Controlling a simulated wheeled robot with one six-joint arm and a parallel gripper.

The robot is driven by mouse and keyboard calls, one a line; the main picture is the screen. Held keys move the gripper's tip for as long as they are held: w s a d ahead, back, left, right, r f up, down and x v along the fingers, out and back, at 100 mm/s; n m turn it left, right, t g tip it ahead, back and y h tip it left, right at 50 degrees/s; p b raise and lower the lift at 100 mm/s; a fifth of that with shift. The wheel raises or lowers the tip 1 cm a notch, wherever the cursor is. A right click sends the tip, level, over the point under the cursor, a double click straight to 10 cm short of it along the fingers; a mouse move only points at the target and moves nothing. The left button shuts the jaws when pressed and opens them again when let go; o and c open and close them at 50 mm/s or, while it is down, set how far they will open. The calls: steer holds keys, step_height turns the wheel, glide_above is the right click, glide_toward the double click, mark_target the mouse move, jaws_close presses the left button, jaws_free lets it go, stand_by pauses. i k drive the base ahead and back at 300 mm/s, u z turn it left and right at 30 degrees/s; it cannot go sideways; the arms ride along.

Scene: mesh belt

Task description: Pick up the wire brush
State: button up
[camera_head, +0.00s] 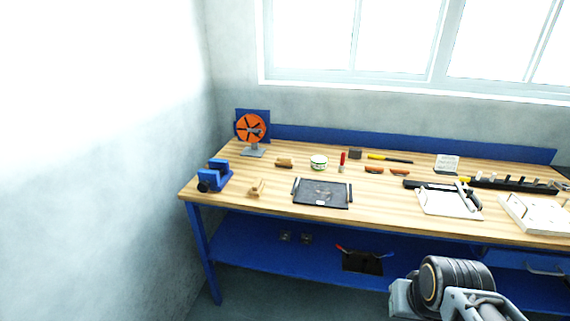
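I cannot tell for certain which item is the wire brush, as the small pieces are too small to make out. A short tan wooden piece (284,162) lies near the back left of the workbench (235,194). Another tan wooden piece (257,187) lies nearer the front left edge. Two small orange-brown pieces, one on the left (374,170) and one on the right (400,171), lie near the back middle. Part of my arm shows at the bottom right, in front of the bench. My gripper's fingers do not show.
A blue vise (214,177) and an orange wheel on a stand (252,129) are at the left. A dark tray (322,194), a round tin (318,162), a yellow-and-black tool (390,159) and a white tray (449,204) share the top. A blue shelf (260,255) is below.

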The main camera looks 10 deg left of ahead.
mark_target(287, 162)
steer(key=u, duration=0.2)
steer(key=i, duration=0.3)
steer(key=u, duration=0.75)
steer(key=i, duration=1.6)
steer(key=z, duration=0.35)
